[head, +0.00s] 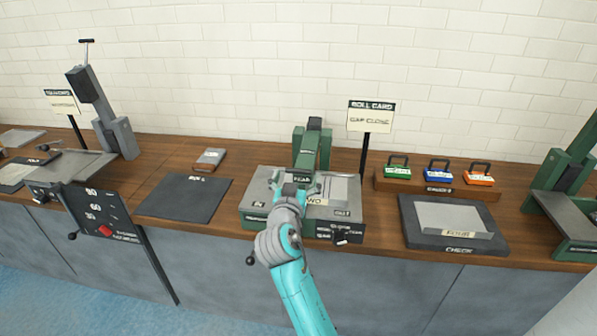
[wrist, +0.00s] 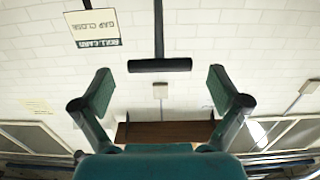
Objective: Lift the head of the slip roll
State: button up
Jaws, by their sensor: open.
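The slip roll stands at the middle of the bench in the head view, with a grey-topped green base (head: 254,213) and an upright green head (head: 312,152) with a dark top. A small crank handle shows at its lower front right. My gripper (head: 295,183) is in front of the head and over the base, partly hiding the machine. Whether it touches the machine is unclear. In the wrist view, my gripper (wrist: 162,92) is open, with nothing between its fingers. A black T-shaped bar (wrist: 160,65) appears beyond the fingertips; I cannot tell which part it is.
The roll card sign (head: 369,117) stands behind, to the right; it appears upside down in the wrist view (wrist: 93,28). A dark mat (head: 184,198) lies left. Other machines flank the bench.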

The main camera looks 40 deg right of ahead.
aim_at(298, 171)
jog(key=shift+x, duration=1.55)
